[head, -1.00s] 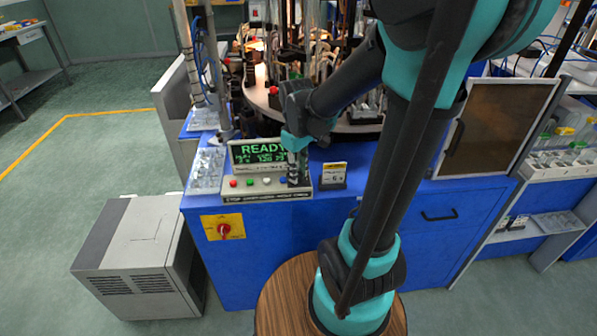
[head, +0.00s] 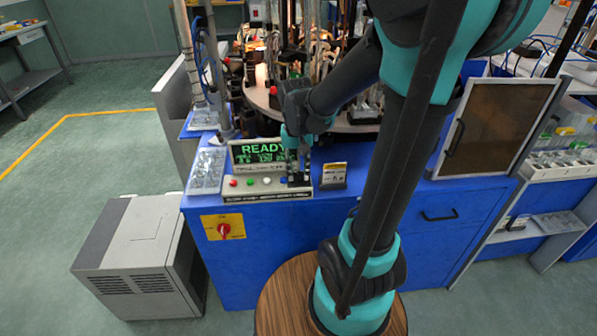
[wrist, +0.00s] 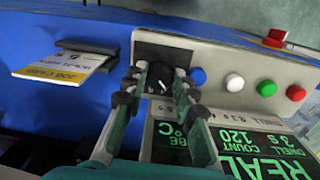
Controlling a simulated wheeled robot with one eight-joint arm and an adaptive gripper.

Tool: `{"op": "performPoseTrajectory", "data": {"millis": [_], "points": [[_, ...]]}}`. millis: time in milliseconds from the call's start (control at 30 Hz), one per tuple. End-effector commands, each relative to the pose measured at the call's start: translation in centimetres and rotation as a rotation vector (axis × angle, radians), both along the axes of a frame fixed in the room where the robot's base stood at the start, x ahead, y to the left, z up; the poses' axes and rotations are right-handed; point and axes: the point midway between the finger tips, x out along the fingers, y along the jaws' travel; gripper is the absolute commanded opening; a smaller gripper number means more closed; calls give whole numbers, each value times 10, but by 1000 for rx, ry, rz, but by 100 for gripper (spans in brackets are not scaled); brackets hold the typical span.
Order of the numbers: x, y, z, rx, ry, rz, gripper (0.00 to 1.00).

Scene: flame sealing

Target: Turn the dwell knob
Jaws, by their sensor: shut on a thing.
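The dwell knob (wrist: 159,78) is a black knob with a white pointer line at the end of the control panel (wrist: 212,62). In the wrist view my gripper (wrist: 161,82) has its two fingers on either side of the knob, shut on it. In the head view my gripper (head: 298,178) reaches down onto the right end of the panel (head: 262,190) and hides the knob. The green display (wrist: 255,150) reads READY, with dwell and count lines; in the wrist view it is turned and partly cut off.
Blue, white, green and red buttons (wrist: 267,87) line the panel beside the knob. A job card on a stand (head: 333,175) is close to my gripper's right. A red rotary switch (head: 223,229) is on the blue cabinet front. The round machine table (head: 345,124) with glassware stands behind.

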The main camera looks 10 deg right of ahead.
Motion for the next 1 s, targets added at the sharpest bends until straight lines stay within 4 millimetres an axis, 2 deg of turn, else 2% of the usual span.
{"op": "performPoseTrajectory", "data": {"millis": [600, 1000], "points": [[2, 1, 0, 1, -2, -574, 0], [2, 1, 0, 0, -1, -828, 0]]}}
